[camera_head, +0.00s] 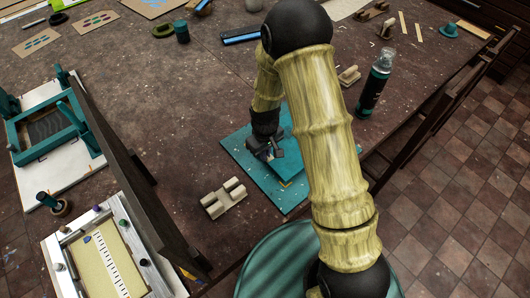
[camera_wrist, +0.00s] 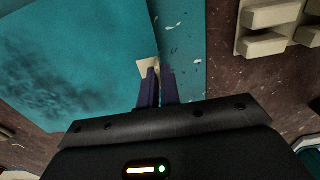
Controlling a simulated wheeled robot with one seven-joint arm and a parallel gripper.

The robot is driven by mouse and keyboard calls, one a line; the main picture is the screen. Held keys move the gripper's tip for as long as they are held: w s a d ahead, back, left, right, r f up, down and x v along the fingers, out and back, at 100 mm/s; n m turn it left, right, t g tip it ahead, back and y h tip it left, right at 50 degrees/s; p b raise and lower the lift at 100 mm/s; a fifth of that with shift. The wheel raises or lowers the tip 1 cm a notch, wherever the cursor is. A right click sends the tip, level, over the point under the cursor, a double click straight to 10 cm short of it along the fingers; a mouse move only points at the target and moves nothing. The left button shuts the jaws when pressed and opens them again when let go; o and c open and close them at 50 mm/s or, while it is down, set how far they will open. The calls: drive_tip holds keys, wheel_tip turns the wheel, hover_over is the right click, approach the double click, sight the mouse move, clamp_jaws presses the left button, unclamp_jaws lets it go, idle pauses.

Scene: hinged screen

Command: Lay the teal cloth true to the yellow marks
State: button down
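The teal cloth (camera_wrist: 75,60) lies at the left of the wrist view, with a dark smudge across it. It seems to lie on a teal board (camera_head: 240,152), whose darker strip (camera_wrist: 184,45) shows right of the cloth's edge. A small pale patch (camera_wrist: 145,66) is at the fingertips, perhaps a mark or tab. A yellowish mark (camera_head: 286,184) shows on the board's near side. My gripper (camera_head: 265,152) points down over the board at the cloth's edge. Its dark fingers (camera_wrist: 159,72) are close together. Whether they pinch the cloth is unclear. My arm hides the board's right part.
A pale wooden block piece (camera_head: 224,198) lies close to the board's near left; it shows in the wrist view (camera_wrist: 268,30). A dark hinged screen (camera_head: 150,205) stands left. A teal bottle (camera_head: 375,84) stands right. A round teal stool (camera_head: 275,255) is below the table edge.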

drive_tip(key=shift+f+b, duration=0.8)
drive_tip(key=shift+f, duration=0.4)
idle(1.0)
idle(0.5)
drive_tip(key=c, duration=1.5)
unclamp_jaws()
drive_tip(key=shift+c, duration=0.2)
drive_tip(key=shift+o, duration=0.4)
drive_tip(key=shift+r+p, duration=2.65)
drive_tip(key=shift+r, duration=0.9)
